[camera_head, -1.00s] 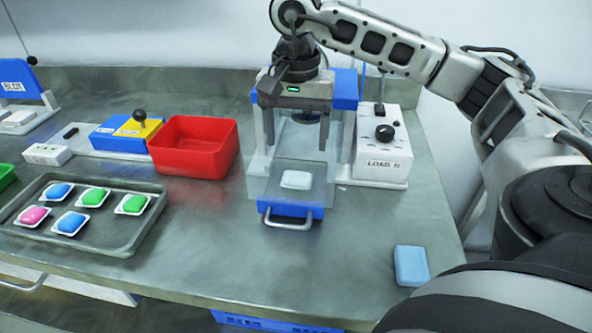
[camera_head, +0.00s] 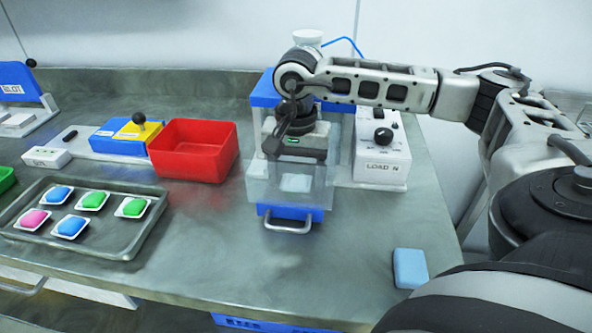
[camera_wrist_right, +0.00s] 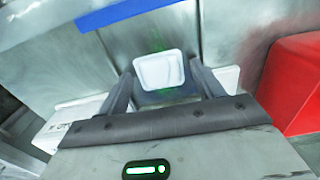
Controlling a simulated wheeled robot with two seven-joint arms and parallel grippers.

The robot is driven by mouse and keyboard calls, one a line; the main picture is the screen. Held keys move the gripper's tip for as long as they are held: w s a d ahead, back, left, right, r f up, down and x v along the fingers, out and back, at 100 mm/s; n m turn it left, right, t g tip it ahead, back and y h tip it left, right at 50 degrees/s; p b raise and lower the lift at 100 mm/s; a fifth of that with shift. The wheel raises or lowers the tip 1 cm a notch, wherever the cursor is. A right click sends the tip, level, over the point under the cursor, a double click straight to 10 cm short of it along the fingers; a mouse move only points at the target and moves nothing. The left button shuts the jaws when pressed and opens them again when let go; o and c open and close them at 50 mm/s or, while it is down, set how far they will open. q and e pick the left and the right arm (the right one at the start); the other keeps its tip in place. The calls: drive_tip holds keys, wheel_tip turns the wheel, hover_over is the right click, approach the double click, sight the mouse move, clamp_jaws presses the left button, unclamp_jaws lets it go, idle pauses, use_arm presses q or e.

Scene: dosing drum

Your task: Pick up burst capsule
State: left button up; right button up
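The burst capsule appears as a pale, whitish square piece (camera_head: 295,183) in the bay of the blue and grey press, seen through its clear front guard. In the right wrist view the pale square capsule (camera_wrist_right: 158,66) lies ahead, between and beyond the fingertips. My right gripper (camera_head: 297,163) is above the capsule at the press. In the right wrist view its two fingers (camera_wrist_right: 161,78) are spread apart with nothing held. In the head view its fingertips are mostly hidden. My left gripper is not in view.
A red bin (camera_head: 193,150) stands left of the press and a white LOAD N control box (camera_head: 381,160) right of it. A metal tray (camera_head: 118,240) holds several coloured capsules. A light blue block (camera_head: 410,268) lies near the right edge. The front middle of the bench is clear.

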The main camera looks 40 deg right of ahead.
drive_tip(key=c, duration=0.8)
drive_tip(key=shift+c, duration=0.3)
drive_tip(key=shift+r, duration=0.1)
